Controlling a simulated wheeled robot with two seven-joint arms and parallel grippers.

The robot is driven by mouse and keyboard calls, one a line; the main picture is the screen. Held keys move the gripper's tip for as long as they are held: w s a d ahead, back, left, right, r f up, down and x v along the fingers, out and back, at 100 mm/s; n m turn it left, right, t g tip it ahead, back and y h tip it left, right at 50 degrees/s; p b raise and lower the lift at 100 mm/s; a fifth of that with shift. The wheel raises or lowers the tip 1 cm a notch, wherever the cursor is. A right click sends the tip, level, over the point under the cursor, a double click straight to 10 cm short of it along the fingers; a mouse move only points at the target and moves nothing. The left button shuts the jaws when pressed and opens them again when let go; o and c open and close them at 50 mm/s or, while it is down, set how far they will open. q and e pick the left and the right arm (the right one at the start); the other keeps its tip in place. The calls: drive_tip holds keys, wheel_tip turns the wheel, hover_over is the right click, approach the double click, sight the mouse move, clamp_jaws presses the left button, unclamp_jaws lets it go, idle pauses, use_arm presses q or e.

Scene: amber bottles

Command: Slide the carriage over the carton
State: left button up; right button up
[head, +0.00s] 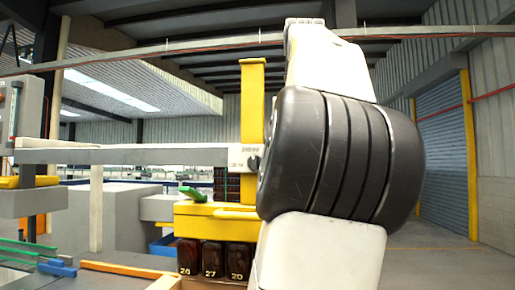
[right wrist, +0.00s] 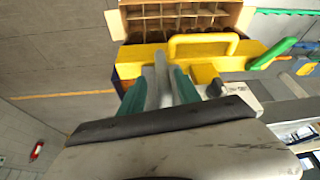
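The yellow carriage (head: 252,110) has a tall post at the grey rail (head: 140,155) and a wide yellow head (head: 205,222) below it. Amber bottles (head: 213,258), numbered 26, 27 and 20, show under the head. The carton (right wrist: 187,18), with empty-looking cells, shows at the top of the right wrist view. Its edge also shows low in the head view (head: 193,283). My right gripper (right wrist: 163,62) overlaps the carriage's yellow body in the wrist view. Its fingers look close together, but whether they grip anything is unclear. My left gripper is out of view.
A yellow handle loop (right wrist: 203,39) stands out of the head. Green and blue bars (head: 55,265) lie at lower left. Open floor (head: 455,262) lies at right.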

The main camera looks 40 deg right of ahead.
drive_tip(key=v, duration=0.2)
drive_tip(key=shift+s+a+r, duration=0.1)
drive_tip(key=shift+s+r, duration=0.05)
drive_tip(key=shift+r, duration=0.2)
idle(0.4)
